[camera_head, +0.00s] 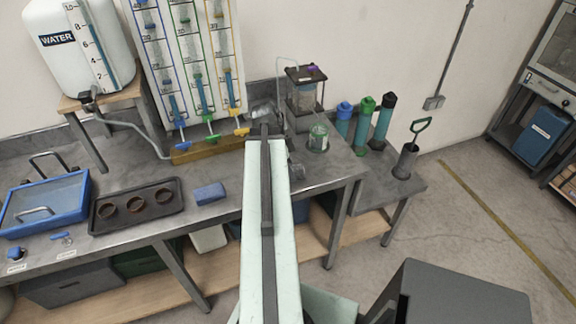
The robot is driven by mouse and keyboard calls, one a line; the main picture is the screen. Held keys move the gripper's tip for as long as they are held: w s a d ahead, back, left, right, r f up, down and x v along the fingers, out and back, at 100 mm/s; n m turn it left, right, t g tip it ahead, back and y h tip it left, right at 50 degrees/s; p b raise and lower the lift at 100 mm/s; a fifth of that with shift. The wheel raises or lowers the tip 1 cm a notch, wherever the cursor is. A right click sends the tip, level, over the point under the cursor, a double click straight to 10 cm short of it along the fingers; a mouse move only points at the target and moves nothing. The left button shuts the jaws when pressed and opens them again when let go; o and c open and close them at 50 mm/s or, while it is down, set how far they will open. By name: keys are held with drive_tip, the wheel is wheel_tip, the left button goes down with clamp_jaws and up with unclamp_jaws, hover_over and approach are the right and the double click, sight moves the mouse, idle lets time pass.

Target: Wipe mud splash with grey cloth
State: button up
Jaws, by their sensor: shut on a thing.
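My arm reaches up the middle of the view from the bottom edge, over the bench. My gripper (265,128) is at its far end, near the back of the bench and right of the lever board; the arm hides most of it. A crumpled grey shape (262,112) shows just past the arm's tip and looks like the grey cloth, held in the shut gripper. Whether it touches the wall or bench behind I cannot tell. I cannot make out a mud splash; it may be hidden by the arm or gripper.
The grey bench (335,172) carries a blue tray (45,205), a dark tray with brown cups (138,206), a blue sponge-like block (210,194) and a glass jar (318,138). A lever board (195,70) and a water tank (80,45) stand behind. Bottles (362,128) stand right.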

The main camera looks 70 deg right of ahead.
drive_tip(key=shift+w+d, duration=1.45)
drive_tip(key=shift+d, duration=0.1)
wheel_tip(320, 180, up, 6)
drive_tip(key=p, duration=0.6)
drive_tip(key=shift+s, duration=0.1)
drive_tip(key=shift+r, duration=0.1)
wheel_tip(320, 180, up, 3)
drive_tip(key=p, duration=0.3)
